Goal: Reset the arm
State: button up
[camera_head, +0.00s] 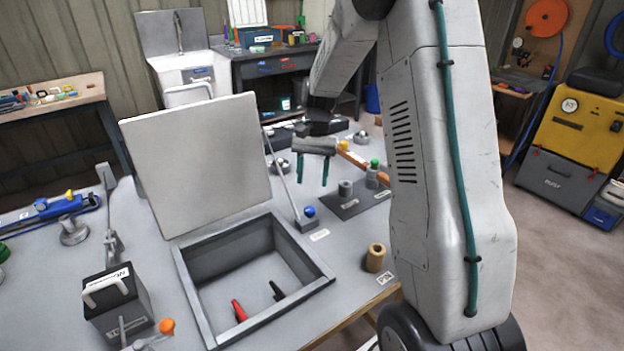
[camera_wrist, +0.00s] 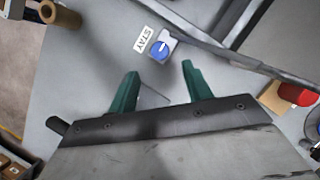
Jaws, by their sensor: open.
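My gripper (camera_head: 312,168) hangs over the grey bench at the end of my raised arm, to the right of the open lid. In the wrist view its two green fingers (camera_wrist: 160,88) are spread apart with nothing between them. Beyond the fingertips, a blue knob (camera_wrist: 161,50) on a grey base stands beside a STAY label (camera_wrist: 143,40). The blue knob (camera_head: 309,211) also shows in the head view at the foot of a thin rod. Part of the bench behind my arm is hidden.
An open-lidded bin (camera_head: 318,282) sunk in the bench holds a red-handled and a black item. Its lid (camera_head: 197,160) stands up. A tan cylinder (camera_head: 375,257) stands by the PIN label. A dark box (camera_head: 117,303) and orange knob (camera_head: 166,326) are front left. A green-topped part (camera_head: 374,165) stands behind.

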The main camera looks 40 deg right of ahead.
dwell(0.3)
jog(key=s+a+r+n+t+h, duration=0.1)
jog(key=s+a+r+n, duration=0.2)
jog(key=s, duration=0.6)
jog(key=s+a+r+n+t+h, duration=0.1)
jog(key=s+a+r+n, duration=0.2)
jog(key=s, duration=0.7)
jog(key=s+a+r+n+t+h, duration=0.1)
jog(key=s+a+r+n+t, duration=0.1)
jog(key=s+a+r, duration=0.5)
jog(key=s+r, duration=0.1)
jog(key=s, duration=0.2)
jog(key=shift+r+n, duration=0.15)
jog(key=shift+n, duration=0.25)
jog(key=shift+s+a+r+t, duration=0.15)
jog(key=shift+a+r+t, duration=0.2)
jog(key=shift+r, duration=0.15)
jog(key=shift+c, duration=0.3)
